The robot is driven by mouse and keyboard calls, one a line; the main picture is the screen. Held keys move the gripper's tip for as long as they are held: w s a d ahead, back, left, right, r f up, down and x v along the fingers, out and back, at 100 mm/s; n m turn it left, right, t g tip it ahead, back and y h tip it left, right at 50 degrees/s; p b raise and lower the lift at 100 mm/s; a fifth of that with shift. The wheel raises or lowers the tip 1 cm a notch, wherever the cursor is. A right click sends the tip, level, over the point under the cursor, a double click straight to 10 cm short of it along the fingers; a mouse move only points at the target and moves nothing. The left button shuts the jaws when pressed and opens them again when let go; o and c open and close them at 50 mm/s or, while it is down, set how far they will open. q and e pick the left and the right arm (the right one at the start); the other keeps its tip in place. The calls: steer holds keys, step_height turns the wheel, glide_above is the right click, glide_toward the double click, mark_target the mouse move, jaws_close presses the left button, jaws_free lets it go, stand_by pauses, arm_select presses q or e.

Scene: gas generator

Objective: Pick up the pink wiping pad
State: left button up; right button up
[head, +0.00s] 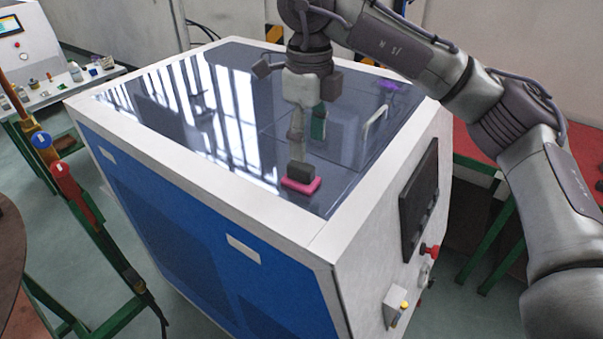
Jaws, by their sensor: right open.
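The pink wiping pad (301,186) lies on the glossy dark top (255,150) of the blue and white machine, near its front right part. My right gripper (301,171) reaches down from above. Its dark fingertip end is directly over the pad and covers part of its back side. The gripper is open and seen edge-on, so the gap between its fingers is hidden. I cannot tell whether the fingertips touch the pad. My left gripper is not in view.
A purple item (389,85) lies at the back right of the top, and a dark green item (318,122) shows behind my gripper. A pale handle (375,121) stands on the top. A dark screen (419,198) is on the machine's right side. The top's left part is clear.

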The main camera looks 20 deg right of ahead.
mark_target(301, 165)
steer(key=shift+w+a+f+p, duration=0.1)
steer(key=shift+a+f+p, duration=0.1)
steer(key=shift+f, duration=0.3)
steer(key=shift+w+a+f+p, duration=0.1)
steer(key=shift+a+f+p, duration=0.1)
steer(key=shift+f, duration=0.25)
step_height(301, 165, down, 4)
steer(key=shift+a+r+p, duration=0.15)
steer(key=shift+r+p, duration=0.05)
steer(key=shift+p, duration=0.75)
steer(key=shift+f, duration=0.55)
steer(key=c, duration=0.5)
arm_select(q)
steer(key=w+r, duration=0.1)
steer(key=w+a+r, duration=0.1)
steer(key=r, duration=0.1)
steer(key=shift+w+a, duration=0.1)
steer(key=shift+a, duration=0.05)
arm_select(e)
jaws_close()
